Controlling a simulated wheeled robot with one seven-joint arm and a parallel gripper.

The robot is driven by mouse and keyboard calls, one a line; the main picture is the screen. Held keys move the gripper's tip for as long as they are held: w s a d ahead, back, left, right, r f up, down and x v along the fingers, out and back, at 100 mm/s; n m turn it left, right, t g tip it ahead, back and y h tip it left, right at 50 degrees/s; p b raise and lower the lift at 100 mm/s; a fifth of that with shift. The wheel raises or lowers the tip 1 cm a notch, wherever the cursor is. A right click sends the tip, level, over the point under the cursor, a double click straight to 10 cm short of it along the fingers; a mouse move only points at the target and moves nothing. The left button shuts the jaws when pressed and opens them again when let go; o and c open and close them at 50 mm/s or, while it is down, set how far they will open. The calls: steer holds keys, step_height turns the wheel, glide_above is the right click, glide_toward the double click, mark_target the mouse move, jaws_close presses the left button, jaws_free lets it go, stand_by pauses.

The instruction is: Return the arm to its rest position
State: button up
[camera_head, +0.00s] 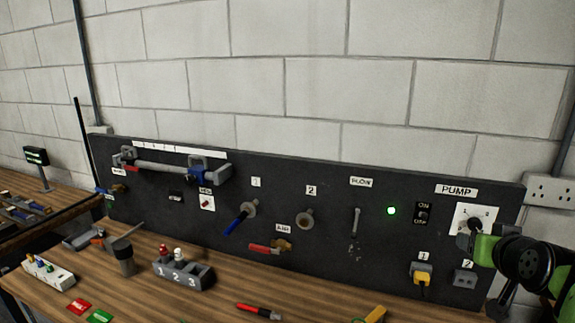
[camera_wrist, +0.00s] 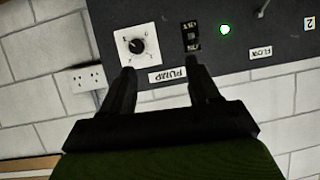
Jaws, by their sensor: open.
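My gripper (camera_wrist: 165,85) shows in the wrist view with its two dark fingers apart and nothing between them. Beyond the fingertips are the pump dial (camera_wrist: 138,46) on its white plate and the black on/off switch (camera_wrist: 191,37), seen upside down. In the head view my arm, green and black, is at the right edge, in front of the right end of the black panel (camera_head: 330,205). The pump dial (camera_head: 474,222) shows just beside it. The fingers are hard to make out there, and whether they touch the panel cannot be told.
A green light (camera_head: 391,211) is lit on the panel. Valve handles, a blue one (camera_head: 238,219) and a red one (camera_head: 265,249), stick out from it. The wooden bench (camera_head: 215,308) holds a numbered block (camera_head: 184,273) and a red marker (camera_head: 258,311). A wall socket (camera_head: 550,191) is at the right.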

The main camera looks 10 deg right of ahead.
steer(key=s+a+f+n+g+y, duration=0.1)
steer(key=s+a+f+n+y, duration=0.1)
steer(key=a, duration=0.8)
steer(key=s+a+f+n+g+y, duration=0.1)
steer(key=s+a+y, duration=0.15)
steer(key=a, duration=0.85)
steer(key=s+a+f+n+g, duration=0.1)
steer(key=s+a+f+g, duration=0.1)
steer(key=s, duration=0.5)
steer(key=s+a+f+n+g, duration=0.1)
steer(key=s+a+f+g, duration=0.1)
steer(key=s+a+f, duration=0.3)
steer(key=shift+s+a+f+y, duration=0.2)
steer(key=shift+s+a+y, duration=0.15)
steer(key=shift+s+a, duration=0.6)
steer(key=shift+s+d, duration=0.2)
steer(key=shift+s, duration=0.05)
